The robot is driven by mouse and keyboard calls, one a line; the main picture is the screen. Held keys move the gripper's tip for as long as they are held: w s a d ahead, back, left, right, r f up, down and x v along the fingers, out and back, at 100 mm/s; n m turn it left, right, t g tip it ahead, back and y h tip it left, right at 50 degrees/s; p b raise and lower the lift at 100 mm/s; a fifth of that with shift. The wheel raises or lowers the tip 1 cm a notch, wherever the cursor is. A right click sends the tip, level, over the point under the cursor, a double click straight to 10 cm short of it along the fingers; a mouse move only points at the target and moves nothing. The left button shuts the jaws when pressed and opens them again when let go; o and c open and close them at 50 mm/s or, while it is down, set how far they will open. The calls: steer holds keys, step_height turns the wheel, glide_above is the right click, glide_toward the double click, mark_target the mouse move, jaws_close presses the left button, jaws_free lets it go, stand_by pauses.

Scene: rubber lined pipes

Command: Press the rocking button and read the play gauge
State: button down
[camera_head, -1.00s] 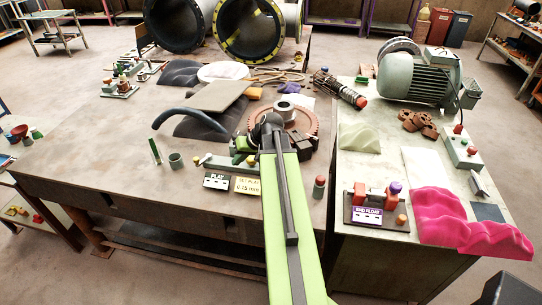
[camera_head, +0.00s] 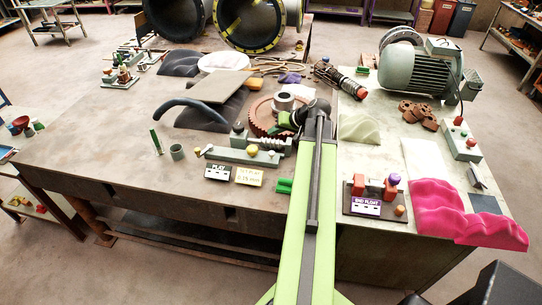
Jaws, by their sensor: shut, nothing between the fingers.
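A grey-green fixture (camera_head: 228,156) with a worm shaft stands near the front edge of the left bench. A yellow button (camera_head: 252,150) sits on it, and a small yellow knob (camera_head: 197,150) is at its left end. I cannot tell which one rocks. The play gauge (camera_head: 217,172) is a dark plate marked PLAY in front of the fixture; its reading is too small to make out. A yellow card (camera_head: 249,177) beside it shows 0.25 mm. My gripper (camera_head: 286,119) is shut and empty, pointing left beside the red-brown gear (camera_head: 264,116), above and right of the yellow button.
A green block (camera_head: 285,185) lies left of my arm. An END FLOAT fixture (camera_head: 365,207) with red posts and a pink cloth (camera_head: 460,215) are on the right bench. A motor (camera_head: 420,68) stands behind. A blue-grey curved hose (camera_head: 190,105) lies left of the gear.

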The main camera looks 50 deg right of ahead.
mark_target(274, 153)
step_height(274, 153, down, 8)
steer(key=b, duration=0.7)
steer(key=shift+r, duration=0.1)
stand_by(1.4)
steer(key=shift+w+f+b, duration=0.1)
steer(key=shift+f+b, duration=0.25)
steer(key=shift+b, duration=0.05)
steer(key=shift+f+b, duration=0.6)
steer(key=shift+f, duration=0.05)
stand_by(0.5)
steer(key=shift+r, duration=0.15)
steer(key=shift+r+p, duration=0.9)
steer(key=shift+p, duration=0.15)
